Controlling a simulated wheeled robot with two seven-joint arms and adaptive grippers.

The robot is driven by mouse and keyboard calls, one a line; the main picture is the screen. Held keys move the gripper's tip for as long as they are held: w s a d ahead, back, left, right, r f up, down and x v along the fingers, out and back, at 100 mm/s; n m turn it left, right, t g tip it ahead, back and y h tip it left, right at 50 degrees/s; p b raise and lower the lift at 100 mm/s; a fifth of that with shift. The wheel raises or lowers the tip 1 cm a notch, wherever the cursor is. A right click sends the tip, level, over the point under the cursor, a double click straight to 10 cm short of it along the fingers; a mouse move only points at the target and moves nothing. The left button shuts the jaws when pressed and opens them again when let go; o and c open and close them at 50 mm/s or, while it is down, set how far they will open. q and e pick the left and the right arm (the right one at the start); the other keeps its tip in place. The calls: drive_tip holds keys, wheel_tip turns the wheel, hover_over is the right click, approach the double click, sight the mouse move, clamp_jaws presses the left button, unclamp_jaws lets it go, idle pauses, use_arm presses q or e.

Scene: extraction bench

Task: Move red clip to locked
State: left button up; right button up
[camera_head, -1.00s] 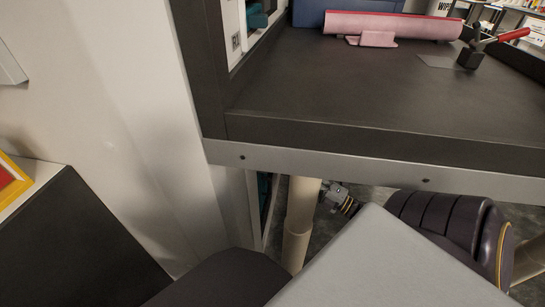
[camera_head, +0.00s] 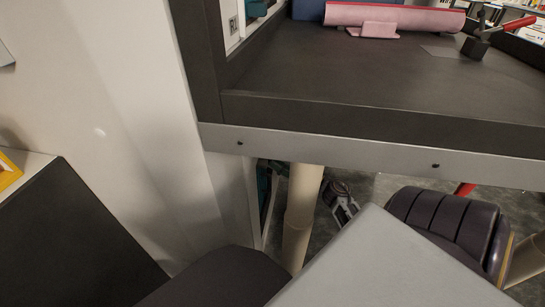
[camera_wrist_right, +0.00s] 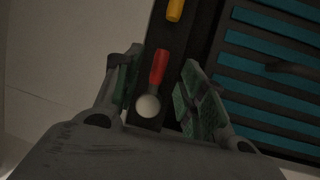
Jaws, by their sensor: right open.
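A clamp with a red lever (camera_head: 520,23) and a dark base stands on the bench top at the upper right of the head view; this may be the red clip. My right gripper (camera_head: 340,203) shows small below the bench edge, beyond the pale leg. In the right wrist view, my right gripper (camera_wrist_right: 160,95) is open. A red handle (camera_wrist_right: 159,66) with a pale round knob (camera_wrist_right: 148,106) appears between its fingers. I cannot tell whether they touch, or whether this is the same clip. My left gripper is not in view.
The dark bench top (camera_head: 330,82) has a raised front rim, with a pink roll (camera_head: 395,17) at its back. A dark padded seat (camera_head: 440,222) is below. The right wrist view shows a yellow piece (camera_wrist_right: 175,10) and teal slats (camera_wrist_right: 265,60).

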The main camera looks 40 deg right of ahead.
drive_tip(key=shift+x, duration=1.4)
clamp_jaws()
